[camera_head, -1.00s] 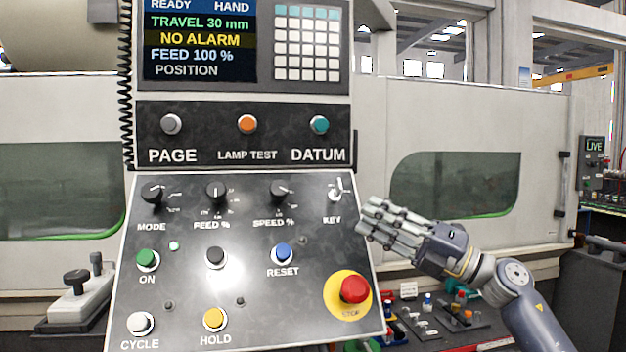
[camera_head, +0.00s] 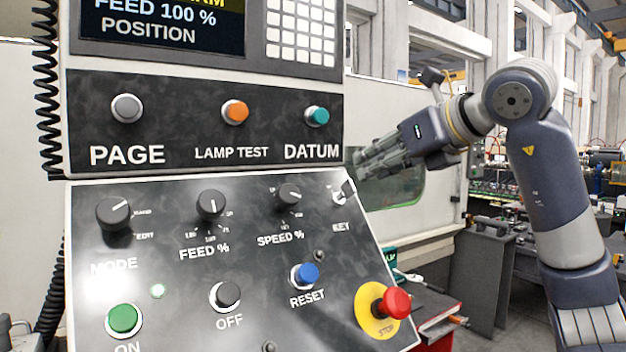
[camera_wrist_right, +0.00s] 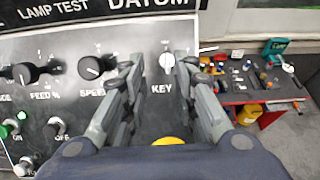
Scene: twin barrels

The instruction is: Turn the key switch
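The key switch (camera_head: 340,196) sits at the upper right of the sloped control panel (camera_head: 150,290), above its KEY label. In the right wrist view the key switch (camera_wrist_right: 167,62) shows as a pale round part between my fingers. My right gripper (camera_head: 357,172) reaches in from the right with its fingertips close to the key switch. In the right wrist view my right gripper (camera_wrist_right: 158,65) is open, with one finger on each side of the key; I cannot tell whether they touch it. My left gripper is not in view.
A red stop button (camera_head: 396,303) on a yellow disc sits below the key. The SPEED knob (camera_head: 289,195) is left of it, and the DATUM button (camera_head: 316,116) is above. A red tool bench (camera_wrist_right: 265,100) stands right of the panel.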

